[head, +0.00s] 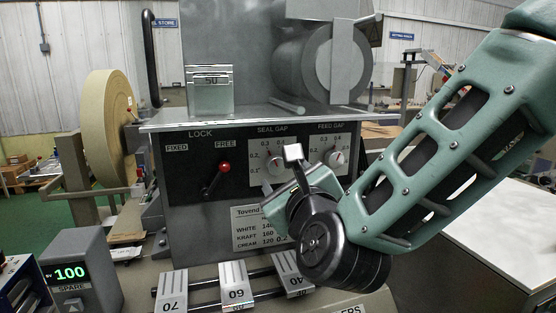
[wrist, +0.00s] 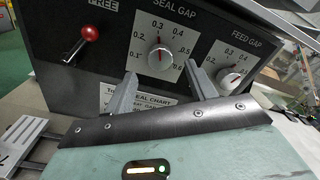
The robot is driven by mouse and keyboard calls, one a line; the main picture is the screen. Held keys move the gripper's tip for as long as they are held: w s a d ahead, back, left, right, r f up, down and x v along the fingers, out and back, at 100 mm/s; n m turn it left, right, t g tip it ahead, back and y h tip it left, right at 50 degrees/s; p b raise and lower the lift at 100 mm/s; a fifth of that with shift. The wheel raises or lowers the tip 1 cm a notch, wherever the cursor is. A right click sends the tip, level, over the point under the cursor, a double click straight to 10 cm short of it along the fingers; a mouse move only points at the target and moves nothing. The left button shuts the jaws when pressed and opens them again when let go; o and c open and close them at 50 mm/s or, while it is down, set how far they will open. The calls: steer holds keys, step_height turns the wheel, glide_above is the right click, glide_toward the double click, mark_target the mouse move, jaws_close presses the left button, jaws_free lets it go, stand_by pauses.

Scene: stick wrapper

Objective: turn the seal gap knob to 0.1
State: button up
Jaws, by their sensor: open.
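The seal gap knob (wrist: 160,60) is a pale round knob on a dark panel, with a scale from 0.1 up around it. Its red mark points up, close to 0.3. In the head view the knob (head: 274,167) is partly hidden behind my gripper. My gripper (wrist: 160,72) is open and empty. In the wrist view its two fingers reach toward the panel, one to each side of the knob, with the knob showing between and beyond the tips. I cannot tell how far the tips are from the panel.
The feed gap knob (wrist: 230,78) sits close to the right finger. A red-tipped lock lever (head: 224,168) stands left of the dials, leaning toward FREE. A seal chart (wrist: 140,100) is below the knob. Numbered blocks (head: 235,285) and a display reading 100 (head: 78,272) are in front.

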mark_target(277, 166)
steer(key=p+x, duration=0.1)
steer(key=x, duration=0.4)
steer(key=shift+w, duration=0.1)
steer(key=c, duration=1)
